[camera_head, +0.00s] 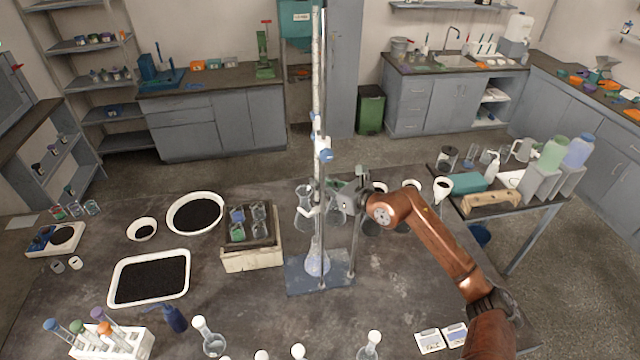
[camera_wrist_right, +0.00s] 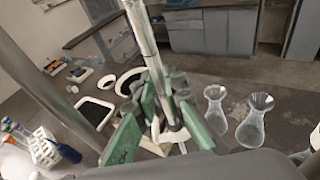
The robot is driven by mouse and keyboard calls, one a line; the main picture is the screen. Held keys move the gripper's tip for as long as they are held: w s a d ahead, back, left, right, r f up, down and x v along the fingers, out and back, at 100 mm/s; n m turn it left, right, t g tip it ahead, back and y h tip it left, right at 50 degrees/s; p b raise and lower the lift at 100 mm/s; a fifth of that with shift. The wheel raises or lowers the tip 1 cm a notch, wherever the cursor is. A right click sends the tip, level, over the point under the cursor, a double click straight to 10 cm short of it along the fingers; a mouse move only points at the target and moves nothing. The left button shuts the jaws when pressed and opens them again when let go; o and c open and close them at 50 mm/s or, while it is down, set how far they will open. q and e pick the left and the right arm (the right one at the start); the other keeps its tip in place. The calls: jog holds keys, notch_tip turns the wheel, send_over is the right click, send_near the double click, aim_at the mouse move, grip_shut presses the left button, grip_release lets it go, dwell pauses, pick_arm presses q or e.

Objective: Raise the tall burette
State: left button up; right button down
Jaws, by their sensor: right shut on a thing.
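The tall burette (camera_head: 316,70) is a pale, slender upright tube above the middle of the bench, with blue-and-white fittings (camera_head: 324,155) partway down. It also shows in the right wrist view (camera_wrist_right: 143,38), running down between the green finger pads. My right gripper (camera_head: 336,200) reaches in from the right, around the lower part of the burette. In the wrist view the right gripper (camera_wrist_right: 165,118) is shut on it, though the exact contact is partly hidden. A stand with a blue-grey base plate (camera_head: 298,280) is below, with a conical flask (camera_head: 317,262) on it. My left gripper is not in view.
Several glass flasks (camera_wrist_right: 252,125) stand close to the right of the gripper. A box with small jars (camera_head: 250,258), black-filled trays (camera_head: 152,303) and a test-tube rack (camera_head: 112,343) are to the left. A side table (camera_head: 530,208) with bottles stands right.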

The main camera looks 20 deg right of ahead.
aim_at(318, 173)
notch_tip(318, 173, up, 4)
jog(key=shift+f+p, duration=0.2)
jog(key=shift+p, duration=0.7)
jog(key=c, duration=1.9)
grip_release()
jog(key=shift+f, duration=0.15)
jog(key=s+d+r+p, duration=0.1)
jog(key=s+r, duration=0.2)
jog(key=s+d+r+p, duration=0.1)
jog(key=s+r, duration=0.2)
jog(key=s+d+r+p, duration=0.1)
jog(key=s+r, duration=0.2)
jog(key=s, duration=0.1)
jog(key=shift+d+r+p, duration=0.3)
jog(key=shift+r+p, duration=0.05)
jog(key=shift+p, duration=0.05)
